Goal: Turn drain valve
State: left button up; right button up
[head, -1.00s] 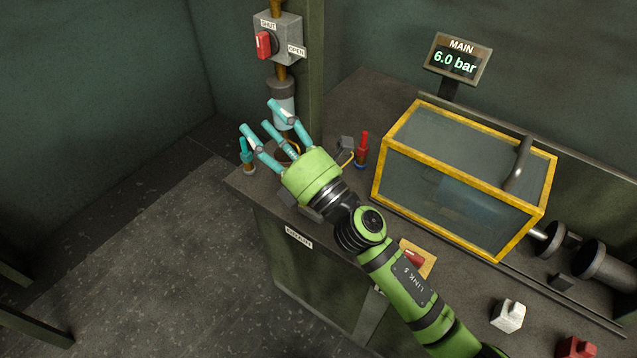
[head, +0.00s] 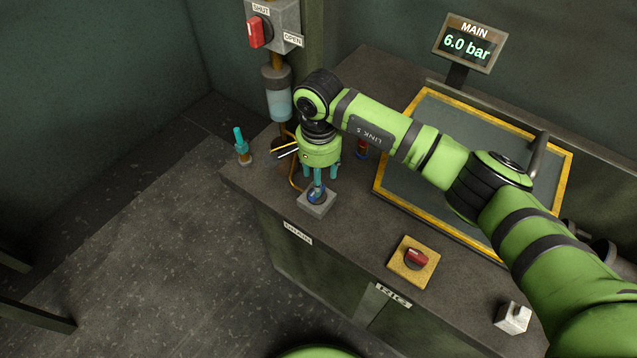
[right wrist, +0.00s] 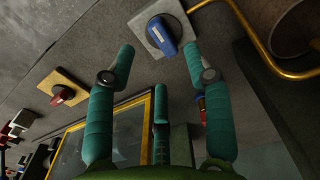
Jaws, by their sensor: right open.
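The drain valve (head: 315,205) is a grey square block with a dark round base and a blue handle, on the bench corner above the DRAIN label (head: 298,233). Its blue handle (right wrist: 162,36) shows in the right wrist view with a white mark on it. My right gripper (head: 320,180) points down over the drain valve with its teal fingers spread. In the right wrist view its fingertips (right wrist: 159,55) are apart, with the handle beyond the gap between them. The fingers partly hide the handle in the head view; I see no clear contact. My left gripper is not in view.
A RIG valve (head: 413,259) with a red handle sits on a yellow plate to the right. A yellow-framed glass case (head: 400,130) stands behind my arm. A red SHUT/OPEN switch (head: 255,32) is on the post. The MAIN display (head: 467,46) reads 6.0 bar.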

jog(key=shift+a+f+p, duration=0.1)
jog(key=shift+f+p, duration=0.6)
jog(key=shift+f, duration=1.95)
grip_shut()
